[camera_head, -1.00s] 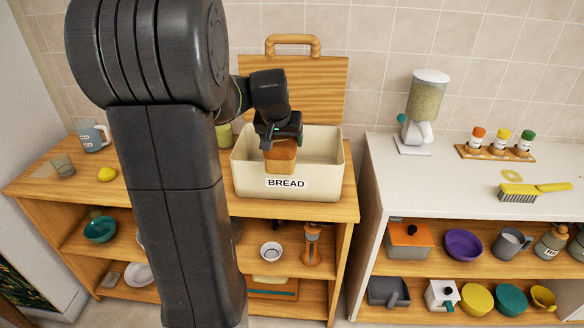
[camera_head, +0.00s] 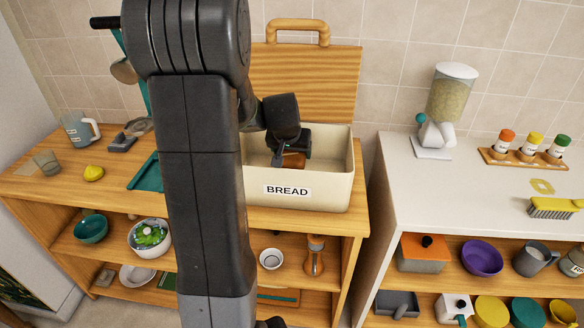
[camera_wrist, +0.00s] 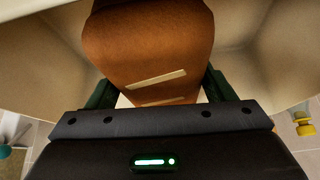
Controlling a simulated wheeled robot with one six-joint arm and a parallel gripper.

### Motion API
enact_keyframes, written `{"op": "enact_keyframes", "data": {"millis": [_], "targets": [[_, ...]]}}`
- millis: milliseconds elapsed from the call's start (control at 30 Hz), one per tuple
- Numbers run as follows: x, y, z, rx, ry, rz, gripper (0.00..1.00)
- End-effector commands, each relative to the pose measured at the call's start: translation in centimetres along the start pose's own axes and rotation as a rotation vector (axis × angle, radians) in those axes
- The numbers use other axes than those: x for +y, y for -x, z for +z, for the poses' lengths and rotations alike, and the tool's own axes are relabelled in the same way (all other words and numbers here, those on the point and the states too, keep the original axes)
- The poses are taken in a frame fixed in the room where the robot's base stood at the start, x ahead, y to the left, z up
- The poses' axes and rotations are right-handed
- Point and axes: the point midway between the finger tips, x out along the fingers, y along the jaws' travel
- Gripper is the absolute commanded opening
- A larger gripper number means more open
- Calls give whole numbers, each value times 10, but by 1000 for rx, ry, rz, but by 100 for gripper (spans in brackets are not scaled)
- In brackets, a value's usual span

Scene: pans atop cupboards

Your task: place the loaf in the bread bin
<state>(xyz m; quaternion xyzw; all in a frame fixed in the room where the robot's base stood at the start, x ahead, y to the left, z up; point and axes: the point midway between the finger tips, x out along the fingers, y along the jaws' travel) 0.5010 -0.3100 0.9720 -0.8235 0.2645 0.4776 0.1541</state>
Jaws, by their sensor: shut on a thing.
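The loaf (camera_head: 294,160) is brown and sits inside the open cream bread bin (camera_head: 290,191), mostly hidden by the bin's front wall and my gripper. In the wrist view the loaf (camera_wrist: 155,45) fills the middle, with pale score marks on its crust, and the bin's inner walls (camera_wrist: 255,55) lie around it. My gripper (camera_wrist: 155,95) is shut on the loaf, one dark finger on each side. In the head view my gripper (camera_head: 287,158) reaches down into the bin. Whether the loaf touches the bin's floor cannot be told.
A wooden lid (camera_head: 306,85) with a handle stands upright behind the bin. A teal tray (camera_head: 147,172), a yellow lemon (camera_head: 93,173) and a jug (camera_head: 78,130) are on the left counter. A cereal dispenser (camera_head: 447,100) and a spice rack (camera_head: 525,159) stand on the right counter.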

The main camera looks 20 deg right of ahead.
Motion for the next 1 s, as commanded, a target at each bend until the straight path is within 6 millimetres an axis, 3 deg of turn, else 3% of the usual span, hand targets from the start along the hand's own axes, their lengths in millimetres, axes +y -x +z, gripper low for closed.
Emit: {"op": "enact_keyframes", "data": {"millis": [400, 800, 833, 933, 1000], "targets": [[0, -42, 24, -1, 1, 1, 44], [0, -46, 26, 2, 1, 0, 44], [0, -46, 26, 1, 1, 0, 79], [0, -45, 26, 1, 1, 0, 98], [0, -45, 26, 1, 1, 0, 98]]}}
